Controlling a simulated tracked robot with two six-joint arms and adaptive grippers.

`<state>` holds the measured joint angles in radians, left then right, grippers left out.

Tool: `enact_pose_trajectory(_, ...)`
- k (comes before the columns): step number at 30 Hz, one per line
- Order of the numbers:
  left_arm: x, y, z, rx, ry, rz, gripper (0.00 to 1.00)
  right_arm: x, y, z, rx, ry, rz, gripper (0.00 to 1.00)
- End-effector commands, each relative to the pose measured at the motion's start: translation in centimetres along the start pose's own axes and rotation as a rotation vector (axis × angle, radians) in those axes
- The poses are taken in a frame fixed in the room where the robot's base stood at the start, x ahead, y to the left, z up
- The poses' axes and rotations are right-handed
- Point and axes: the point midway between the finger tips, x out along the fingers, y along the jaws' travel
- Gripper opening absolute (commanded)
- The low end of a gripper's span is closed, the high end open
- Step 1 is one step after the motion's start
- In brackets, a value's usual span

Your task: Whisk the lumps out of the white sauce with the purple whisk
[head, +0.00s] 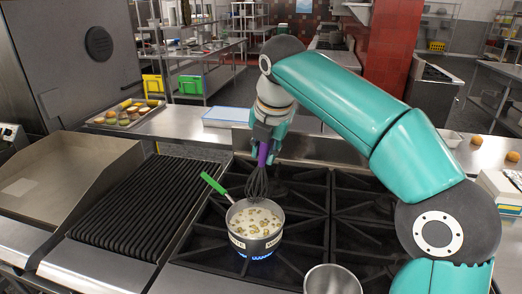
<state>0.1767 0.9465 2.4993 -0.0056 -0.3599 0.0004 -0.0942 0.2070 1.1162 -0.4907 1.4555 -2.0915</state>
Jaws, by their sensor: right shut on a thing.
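The purple whisk (262,155) is held upright in my right gripper (267,142), which is shut on its handle. The whisk's dark wires (257,185) hang down over the back rim of a metal pot (240,246). I cannot tell whether the wire tips touch the sauce. The white sauce (254,222) in the pot has several brownish lumps at its surface. The pot sits on a stove burner with a blue flame under it, and its green handle (215,184) points up and left. My left gripper is not in view.
A ribbed grill (145,205) and a flat griddle (60,175) lie to the left. An empty metal bowl (332,280) stands at the front. A tray of colourful food (125,115) and a blue-white board (226,115) lie on the back counter.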

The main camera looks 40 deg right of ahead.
Motion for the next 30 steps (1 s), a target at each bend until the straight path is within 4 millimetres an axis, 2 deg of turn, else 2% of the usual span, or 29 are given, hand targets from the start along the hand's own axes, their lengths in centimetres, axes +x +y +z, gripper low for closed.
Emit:
enact_pose_trajectory(1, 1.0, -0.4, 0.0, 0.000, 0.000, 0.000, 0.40, 0.7, -0.3, -0.3, 0.001, -0.001, 0.002, 0.00)
enact_pose_trajectory(13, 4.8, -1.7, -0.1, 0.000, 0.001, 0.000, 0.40, 2.6, -1.9, -1.9, 0.003, -0.002, 0.002, 0.00)
enact_pose_trajectory(30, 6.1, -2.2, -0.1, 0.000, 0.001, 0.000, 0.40, 7.9, -1.8, -1.7, 0.003, -0.001, -0.001, 0.00)
